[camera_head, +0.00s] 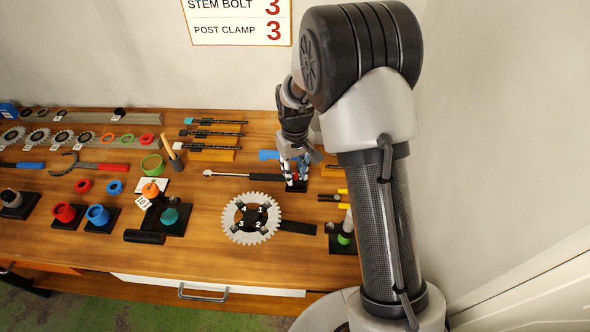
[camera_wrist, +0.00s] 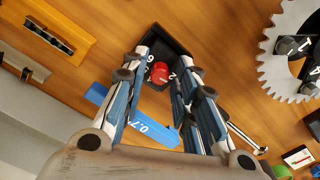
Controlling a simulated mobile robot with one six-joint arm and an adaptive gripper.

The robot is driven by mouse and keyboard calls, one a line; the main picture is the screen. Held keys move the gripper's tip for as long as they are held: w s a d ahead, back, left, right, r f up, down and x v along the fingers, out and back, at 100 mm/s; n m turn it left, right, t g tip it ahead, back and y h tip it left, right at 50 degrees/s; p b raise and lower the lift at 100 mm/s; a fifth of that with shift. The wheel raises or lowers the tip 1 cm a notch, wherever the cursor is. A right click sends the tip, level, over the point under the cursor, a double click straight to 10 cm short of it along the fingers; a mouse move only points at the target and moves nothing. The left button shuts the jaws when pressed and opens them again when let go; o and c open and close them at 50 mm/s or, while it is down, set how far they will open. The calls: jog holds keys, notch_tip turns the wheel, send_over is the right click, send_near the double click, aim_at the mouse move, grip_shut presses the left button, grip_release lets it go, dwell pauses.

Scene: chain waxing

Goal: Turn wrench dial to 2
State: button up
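A red dial knob (camera_wrist: 160,72) sits on a black base (camera_wrist: 172,42) with white numerals around it, among them what looks like a 2 at its right. In the wrist view my gripper (camera_wrist: 164,68) has its two fingers apart, one on each side of the knob, with some numerals showing between them. I see no clear contact with the knob. A blue piece marked 0.7 (camera_wrist: 140,122) lies below the base, partly behind the fingers. In the head view my gripper (camera_head: 297,172) points down over the black base (camera_head: 296,186); the knob is mostly hidden there.
A silver-shafted wrench (camera_head: 240,176) lies just left of the base. A toothed ring (camera_head: 236,231) with a numbered black hub lies in front. Orange blocks with black tools (camera_head: 212,155) stand behind to the left. Many rings and cups fill the left of the wooden table (camera_head: 205,265).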

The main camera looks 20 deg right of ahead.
aim_at(295, 174)
jog(key=shift+o, duration=0.7)
jog(key=shift+r, duration=0.4)
notch_tip(295, 174, up, 11)
jog(key=shift+r, duration=0.15)
